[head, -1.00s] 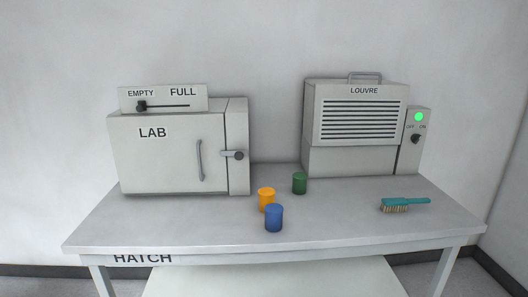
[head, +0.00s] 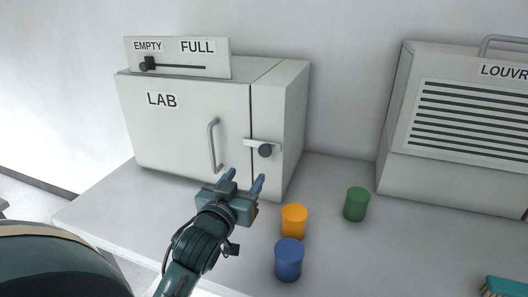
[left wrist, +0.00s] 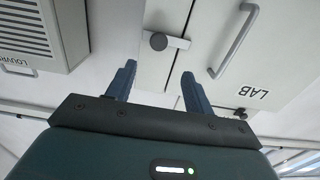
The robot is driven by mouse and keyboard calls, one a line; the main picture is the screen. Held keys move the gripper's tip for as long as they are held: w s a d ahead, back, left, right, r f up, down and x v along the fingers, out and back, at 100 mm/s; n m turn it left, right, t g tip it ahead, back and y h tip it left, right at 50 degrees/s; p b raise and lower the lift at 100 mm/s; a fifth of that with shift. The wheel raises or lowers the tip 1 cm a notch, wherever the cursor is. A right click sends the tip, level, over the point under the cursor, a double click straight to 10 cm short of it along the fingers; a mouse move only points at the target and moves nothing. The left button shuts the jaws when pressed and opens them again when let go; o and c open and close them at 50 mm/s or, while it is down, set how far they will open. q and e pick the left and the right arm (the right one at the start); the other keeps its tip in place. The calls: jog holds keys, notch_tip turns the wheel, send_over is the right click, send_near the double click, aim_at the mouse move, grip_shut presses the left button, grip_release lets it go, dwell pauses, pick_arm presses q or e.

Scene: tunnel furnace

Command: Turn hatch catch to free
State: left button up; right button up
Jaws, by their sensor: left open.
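The hatch catch (head: 264,150) is a dark round knob on a light bar, lying across the seam at the right edge of the door of the LAB box (head: 180,130). The bar lies roughly level. The catch also shows in the left wrist view (left wrist: 158,41), beyond my fingers. My left gripper (head: 243,182) is open and empty, in front of the box and a little below the catch, apart from it. In the left wrist view its two fingers (left wrist: 154,80) stand apart with nothing between them. My right gripper is not in view.
An orange cylinder (head: 294,222), a blue cylinder (head: 288,260) and a green cylinder (head: 356,204) stand on the table right of my left gripper. The door handle (head: 213,146) is left of the catch. The louvre box (head: 455,135) and a teal brush (head: 505,287) are farther right.

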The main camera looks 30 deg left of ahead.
aim_at(264, 151)
pick_arm(q)
jog(key=p+x, duration=0.1)
jog(key=x, duration=1)
jog(key=shift+w+d+r, duration=0.1)
jog(key=shift+w+d, duration=0.05)
grip_shut()
